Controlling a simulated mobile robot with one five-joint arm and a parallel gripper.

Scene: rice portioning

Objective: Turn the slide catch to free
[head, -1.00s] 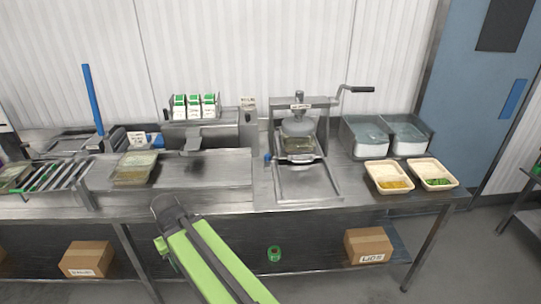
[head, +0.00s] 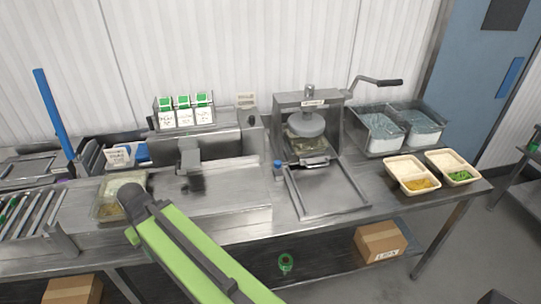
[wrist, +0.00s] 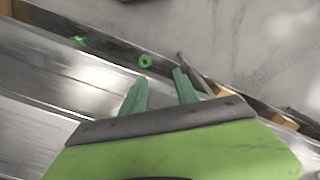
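A small blue-topped knob (head: 278,165), which looks like the slide catch, stands at the left rear corner of the slide frame (head: 292,193) in front of the press (head: 283,110). Its exact turn position is too small to tell. My green arm reaches up from the bottom of the head view, left of the frame; my gripper's fingers cannot be made out there. In the wrist view my gripper (wrist: 161,76) has its two green fingers apart with nothing between them. The knob does not show in the wrist view.
A crank handle (head: 382,82) sticks out right of the press. Two cream trays (head: 408,188) with food stand at the right front edge. A filled clear tray (head: 106,208) lies left, near my arm. The steel bench between arm and frame is clear.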

